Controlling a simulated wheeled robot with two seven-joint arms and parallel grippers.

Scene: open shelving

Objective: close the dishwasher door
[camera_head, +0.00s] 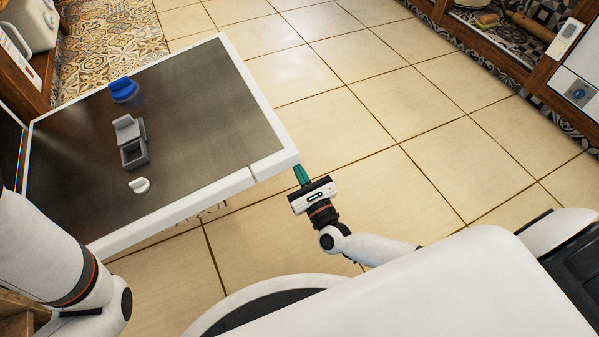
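The dishwasher door (215,100) lies open and roughly flat at the left, with a dark inner panel and a white rim. Its free corner points toward the middle of the view. My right gripper (301,174) has teal fingers, whose tips are right at that corner. The tips seem partly hidden by the rim, and I cannot tell whether they touch it or reach under it. The gap between the fingers is too small to judge. My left arm (45,250) comes in at the lower left beside the door, and its gripper is out of view.
A blue part (124,89), a grey dispenser block (130,140) and a small white piece (139,185) are on the door's inner panel. Tiled floor (390,110) to the right is clear. Wooden cabinets (500,50) stand at the upper right.

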